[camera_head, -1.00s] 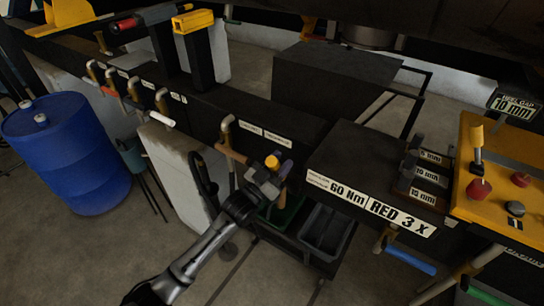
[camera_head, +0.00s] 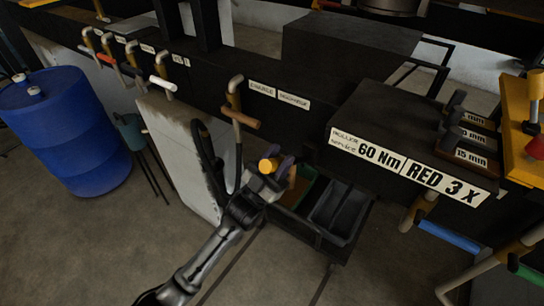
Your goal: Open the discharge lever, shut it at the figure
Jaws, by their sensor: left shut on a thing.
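A lever with a bent tan pipe and a brown crossbar handle (camera_head: 240,118) hangs from the dark beam. My right gripper is not in view.
Several similar levers with coloured handles (camera_head: 163,85) line the beam at left. A blue drum (camera_head: 68,130) stands on the floor. A dark cart with bins (camera_head: 335,212) is beyond my gripper. A yellow panel (camera_head: 520,140) and a blue-handled lever (camera_head: 448,237) are at right.

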